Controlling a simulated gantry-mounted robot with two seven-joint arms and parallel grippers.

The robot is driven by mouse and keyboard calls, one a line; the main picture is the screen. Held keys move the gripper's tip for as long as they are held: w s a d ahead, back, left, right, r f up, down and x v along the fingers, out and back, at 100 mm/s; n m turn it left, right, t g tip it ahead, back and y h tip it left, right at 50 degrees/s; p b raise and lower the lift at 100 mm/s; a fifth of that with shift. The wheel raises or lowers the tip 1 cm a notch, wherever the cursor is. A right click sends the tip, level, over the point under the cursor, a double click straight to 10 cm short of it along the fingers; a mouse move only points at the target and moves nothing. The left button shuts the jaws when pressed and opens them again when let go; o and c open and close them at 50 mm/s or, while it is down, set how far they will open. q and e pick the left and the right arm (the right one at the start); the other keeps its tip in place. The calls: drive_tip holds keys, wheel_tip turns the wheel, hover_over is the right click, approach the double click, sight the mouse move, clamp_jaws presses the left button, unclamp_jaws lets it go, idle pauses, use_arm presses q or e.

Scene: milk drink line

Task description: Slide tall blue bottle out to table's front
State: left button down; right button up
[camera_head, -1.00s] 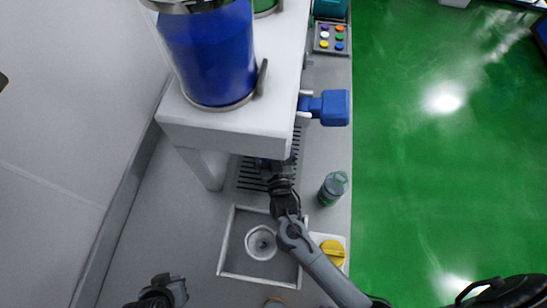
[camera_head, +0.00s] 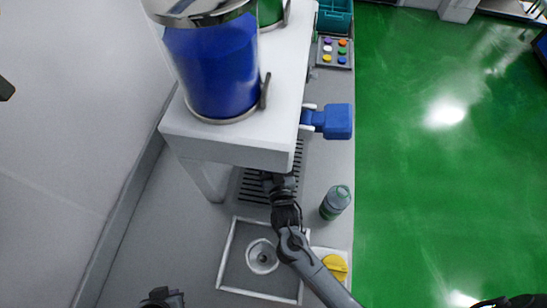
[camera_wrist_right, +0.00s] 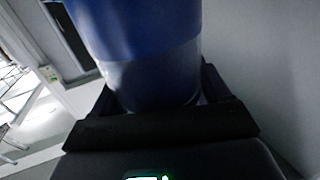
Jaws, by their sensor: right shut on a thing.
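The tall blue bottle (camera_wrist_right: 140,35) fills the upper middle of the right wrist view, blue above and greyer below. My right gripper (camera_wrist_right: 158,90) is shut on it, a finger on each side. In the head view my right gripper (camera_head: 277,180) reaches over the drip grate under the white shelf's front edge. The bottle cannot be made out there, hidden by the shelf and gripper. My left gripper (camera_head: 162,298) is partly in view at the bottom edge, apart from everything; its jaws are unclear.
The white shelf (camera_head: 225,145) overhangs the grate (camera_head: 252,190) and carries a big blue tank (camera_head: 213,75). A blue tap (camera_head: 328,121) sticks out to its right. A small grey-green bottle (camera_head: 335,203) stands right of my right gripper. A sink tray (camera_head: 230,270) and yellow knob (camera_head: 335,266) lie nearer.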

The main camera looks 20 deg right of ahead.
drive_tip(key=shift+s+d, duration=0.1)
drive_tip(key=shift+d, duration=0.3)
drive_tip(key=shift+s+d+r+p, duration=0.1)
drive_tip(key=shift+s+d+p, duration=0.1)
drive_tip(key=shift+d+p, duration=0.45)
drive_tip(key=shift+s+d+f+p, duration=0.1)
drive_tip(key=shift+s+d+p, duration=0.15)
drive_tip(key=shift+d, duration=0.8)
drive_tip(key=shift+s+d+r+p, duration=0.15)
drive_tip(key=shift+d+p, duration=0.25)
drive_tip(key=shift+d, duration=0.45)
drive_tip(key=shift+s+d, duration=0.1)
drive_tip(key=shift+p, duration=0.7)
